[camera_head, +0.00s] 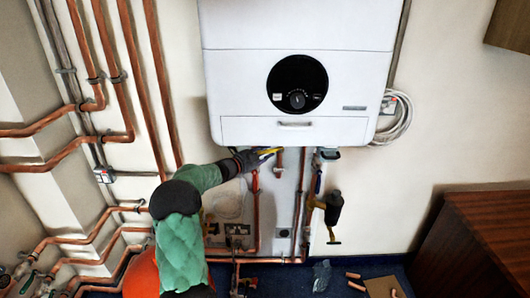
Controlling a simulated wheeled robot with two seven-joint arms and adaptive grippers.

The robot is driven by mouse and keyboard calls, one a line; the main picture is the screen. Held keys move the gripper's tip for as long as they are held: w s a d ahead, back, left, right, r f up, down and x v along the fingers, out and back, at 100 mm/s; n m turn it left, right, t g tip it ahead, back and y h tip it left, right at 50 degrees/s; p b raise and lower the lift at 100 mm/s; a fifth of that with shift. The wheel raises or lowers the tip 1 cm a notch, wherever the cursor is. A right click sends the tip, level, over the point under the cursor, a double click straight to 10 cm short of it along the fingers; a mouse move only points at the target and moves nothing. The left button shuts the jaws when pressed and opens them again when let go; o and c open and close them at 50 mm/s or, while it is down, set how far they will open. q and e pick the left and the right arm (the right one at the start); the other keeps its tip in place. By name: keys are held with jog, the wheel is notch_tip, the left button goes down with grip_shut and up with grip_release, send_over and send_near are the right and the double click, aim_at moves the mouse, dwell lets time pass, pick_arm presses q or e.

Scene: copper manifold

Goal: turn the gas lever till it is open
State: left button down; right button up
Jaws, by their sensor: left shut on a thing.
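The yellow gas lever (270,152) shows just under the bottom edge of the white boiler (230,105). It sticks out to the right of my left gripper (256,156) and looks close to level, slightly tilted. My left gripper is shut on the lever, and its dark fingers hide part of it. The valve body behind it cannot be made out clearly. My left arm comes up from the bottom left in a green sleeve. My right gripper is not in view.
Copper pipes (278,165) hang under the boiler close to my gripper. A black device with yellow parts (333,207) sits at the right. More copper pipes (107,60) run along the left wall. A brown cabinet (485,240) stands at the lower right.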

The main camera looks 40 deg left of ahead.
pick_arm(q)
jog(key=shift+w+d+f+n+t+p, duration=0.15)
jog(key=shift+f+n+t+p, duration=0.45)
jog(key=shift+n+t+p, duration=0.45)
jog(key=shift+w+d+f+n+t+p, duration=0.15)
jog(key=shift+f+n+t+p, duration=0.25)
jog(key=shift+n+t, duration=0.3)
jog(key=shift+w+d+f+n+t+p, duration=0.15)
jog(key=shift+f+n+t+p, duration=0.25)
jog(key=shift+n, duration=0.35)
jog(key=shift+f+y, duration=0.1)
jog(key=shift+y, duration=0.2)
jog(key=c, duration=1)
grip_release()
jog(key=shift+s, duration=0.1)
jog(key=v, duration=1.2)
jog(key=shift+f, duration=0.2)
